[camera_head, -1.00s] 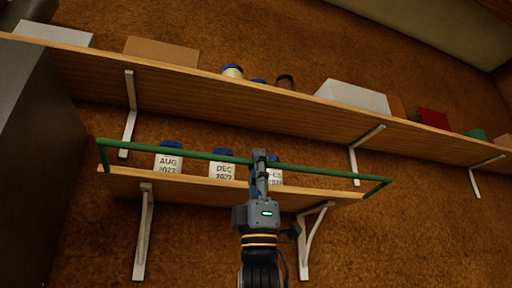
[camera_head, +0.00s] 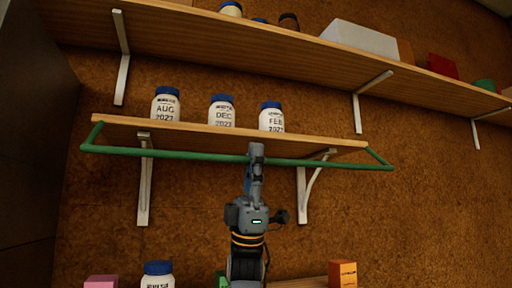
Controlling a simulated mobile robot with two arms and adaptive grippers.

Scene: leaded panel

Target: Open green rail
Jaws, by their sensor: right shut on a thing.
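The green rail (camera_head: 200,155) is a long bar with short side arms, pivoted near the two ends of the small wooden shelf (camera_head: 180,128). It now hangs in front of and a little below the shelf's front edge. My right gripper (camera_head: 256,154) is shut on the rail near its middle, with the arm coming up from below. Three white jars with blue lids stand upright on the shelf: the AUG 2027 jar (camera_head: 165,106), the DEC jar (camera_head: 222,112) and the FEB jar (camera_head: 271,118). My left gripper is not in view.
A longer shelf (camera_head: 240,40) above holds a white box (camera_head: 360,39), a red box (camera_head: 443,66) and jars. White brackets (camera_head: 145,185) support the small shelf. Below are another blue-lidded jar (camera_head: 158,275), a pink box (camera_head: 101,282) and an orange box (camera_head: 343,274).

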